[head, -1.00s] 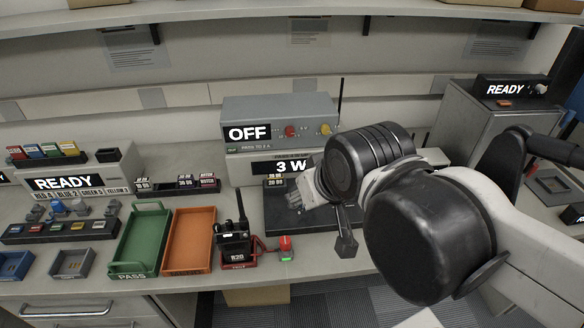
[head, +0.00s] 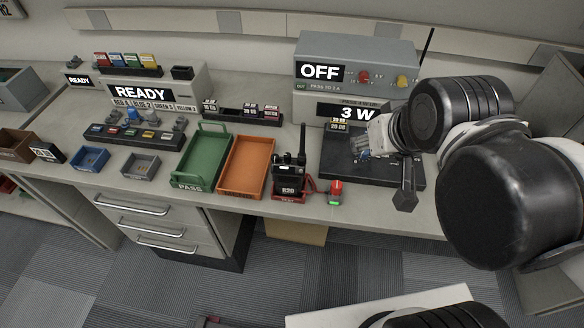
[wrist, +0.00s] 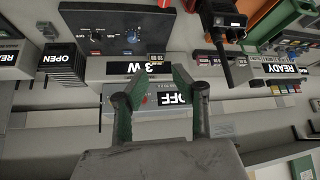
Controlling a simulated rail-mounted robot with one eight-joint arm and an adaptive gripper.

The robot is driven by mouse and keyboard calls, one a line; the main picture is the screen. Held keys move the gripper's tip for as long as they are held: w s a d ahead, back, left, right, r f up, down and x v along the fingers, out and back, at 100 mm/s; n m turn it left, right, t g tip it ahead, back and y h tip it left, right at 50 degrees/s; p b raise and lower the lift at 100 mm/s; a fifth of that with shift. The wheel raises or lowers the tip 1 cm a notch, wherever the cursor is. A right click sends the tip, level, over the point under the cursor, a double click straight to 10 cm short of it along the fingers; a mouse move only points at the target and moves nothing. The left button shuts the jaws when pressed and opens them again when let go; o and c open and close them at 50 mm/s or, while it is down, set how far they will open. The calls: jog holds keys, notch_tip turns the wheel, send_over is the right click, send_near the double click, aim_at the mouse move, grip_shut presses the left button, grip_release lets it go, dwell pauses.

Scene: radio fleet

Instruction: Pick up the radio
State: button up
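The black handheld radio (head: 290,172) stands upright with its antenna up, in a red-edged base at the front of the bench, just right of the orange tray. It also shows in the wrist view (wrist: 222,20) at the top right, upside down. My gripper (head: 362,150) is above the dark plate in front of the tester, to the right of the radio and apart from it. In the wrist view my gripper (wrist: 157,75) has its two fingers spread with nothing between them. The fingertips are small in the head view.
A green PASS tray (head: 203,160) and an orange tray (head: 246,168) stand left of the radio. A small red-topped device (head: 335,192) stands close on its right. The grey OFF tester (head: 357,65) and 3 W display (head: 350,112) stand behind my gripper.

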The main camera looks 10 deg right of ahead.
jog(key=shift+o, duration=0.3)
jog(key=o, duration=1.5)
jog(key=shift+c, duration=0.2)
